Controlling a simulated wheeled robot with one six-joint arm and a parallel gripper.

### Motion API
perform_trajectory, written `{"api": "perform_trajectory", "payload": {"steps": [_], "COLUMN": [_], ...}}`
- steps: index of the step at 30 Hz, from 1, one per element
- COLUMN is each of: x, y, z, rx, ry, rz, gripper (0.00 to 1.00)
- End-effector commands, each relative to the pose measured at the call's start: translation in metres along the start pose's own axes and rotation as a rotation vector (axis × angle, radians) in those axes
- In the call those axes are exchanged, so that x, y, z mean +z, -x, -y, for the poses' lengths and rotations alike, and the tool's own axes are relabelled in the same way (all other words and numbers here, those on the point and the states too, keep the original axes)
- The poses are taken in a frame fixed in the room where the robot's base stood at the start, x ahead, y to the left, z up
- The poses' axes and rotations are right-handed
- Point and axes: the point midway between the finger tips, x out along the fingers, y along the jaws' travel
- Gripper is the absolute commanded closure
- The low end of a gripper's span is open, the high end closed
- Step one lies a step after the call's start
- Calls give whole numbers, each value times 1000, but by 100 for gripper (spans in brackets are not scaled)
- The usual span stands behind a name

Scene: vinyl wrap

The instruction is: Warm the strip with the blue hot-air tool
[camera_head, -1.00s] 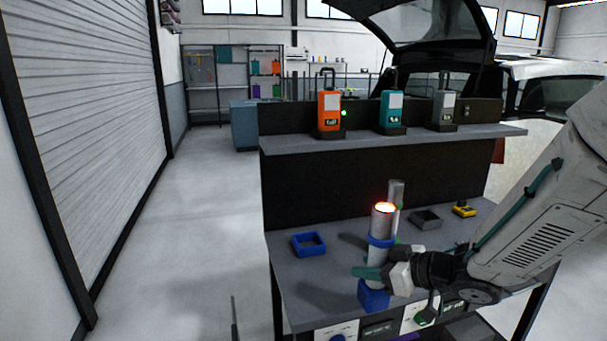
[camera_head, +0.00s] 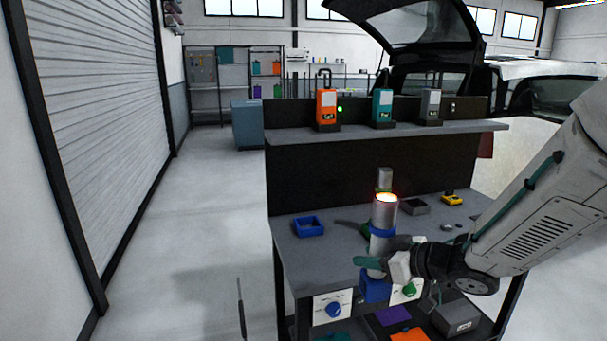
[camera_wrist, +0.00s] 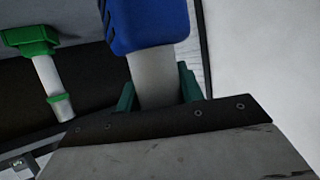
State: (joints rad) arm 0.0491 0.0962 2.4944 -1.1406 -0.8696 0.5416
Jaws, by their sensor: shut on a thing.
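The blue hot-air tool (camera_head: 383,213) stands upright in my gripper (camera_head: 378,262), with its glowing orange nozzle pointing up. It has a silver barrel, a blue collar and a blue base. My gripper is shut on its pale shaft. I cannot make out the strip.
A blue open holder (camera_head: 309,227) lies on the workbench (camera_head: 300,255) at left. A grey tray (camera_head: 414,207) and a yellow device (camera_head: 452,200) lie at right. Orange (camera_head: 326,107), teal (camera_head: 382,105) and grey (camera_head: 430,104) units stand on the shelf. Floor at left is clear.

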Motion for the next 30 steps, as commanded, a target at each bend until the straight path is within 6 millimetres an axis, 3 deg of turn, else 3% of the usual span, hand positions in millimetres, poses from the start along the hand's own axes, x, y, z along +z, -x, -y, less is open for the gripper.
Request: {"api": "perform_trajectory", "payload": {"steps": [8, 16, 20, 24, 30], "x": [-4, 15, 40, 81, 132], "y": [-8, -17, -23, -28, -33], "z": [-40, -84, -111, -138, -153], "rx": [151, 332, 458, 606, 737], "ry": [-62, -141, -194, -254, -305], "rz": [-2, 2, 4, 8, 5], "gripper": [100, 100, 100, 100, 100]}}
